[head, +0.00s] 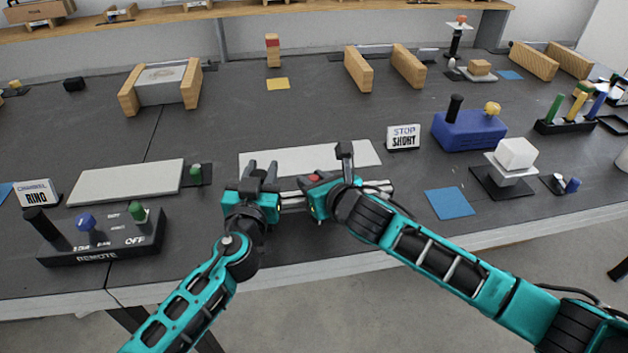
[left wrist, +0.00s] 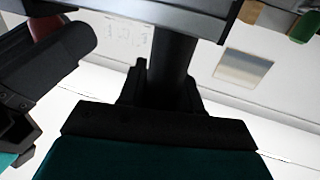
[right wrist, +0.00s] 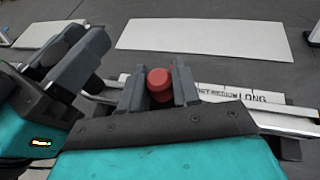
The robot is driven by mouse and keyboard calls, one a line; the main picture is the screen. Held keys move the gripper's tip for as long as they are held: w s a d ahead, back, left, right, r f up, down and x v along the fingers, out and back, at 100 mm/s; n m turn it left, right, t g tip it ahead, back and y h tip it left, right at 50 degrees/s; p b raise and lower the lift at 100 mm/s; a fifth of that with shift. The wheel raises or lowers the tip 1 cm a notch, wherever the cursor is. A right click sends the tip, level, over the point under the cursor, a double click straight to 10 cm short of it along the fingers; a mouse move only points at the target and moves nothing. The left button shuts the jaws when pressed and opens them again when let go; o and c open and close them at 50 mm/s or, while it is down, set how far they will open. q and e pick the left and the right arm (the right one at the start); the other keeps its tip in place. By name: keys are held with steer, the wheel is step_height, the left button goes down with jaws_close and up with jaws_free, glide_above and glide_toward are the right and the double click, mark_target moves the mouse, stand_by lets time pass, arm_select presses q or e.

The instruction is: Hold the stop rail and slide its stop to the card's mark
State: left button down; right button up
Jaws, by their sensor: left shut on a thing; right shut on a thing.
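The metal stop rail (head: 292,201) lies near the table's front edge; its right end also shows in the right wrist view (right wrist: 286,121). My left gripper (head: 260,178) is shut on the rail's dark handle (left wrist: 172,65) at its left end. My right gripper (head: 328,172) is shut on the red stop (right wrist: 159,82), which stands between its fingers. The label strip (right wrist: 232,94) reads MEDIUM and LONG, with a partly hidden word left of them. The stop is left of these words. The white card (head: 404,137) reads STOP SHORT.
A white board (head: 360,153) lies just behind the rail. A blue block (head: 468,130) with knobs and a blue square (head: 449,202) are to the right. A black REMOTE box (head: 102,238) and another white board (head: 125,182) are to the left.

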jaws_close()
steer(key=shift+w+d, duration=0.15)
steer(key=shift+d, duration=0.65)
steer(key=shift+w+d, duration=0.1)
steer(key=shift+d, duration=0.7)
steer(key=o, duration=0.6)
jaws_free()
steer(key=shift+s, duration=0.1)
steer(key=v, duration=1.1)
steer(key=shift+s+r, duration=0.25)
steer(key=shift+s, duration=0.05)
steer(key=shift+d, duration=0.1)
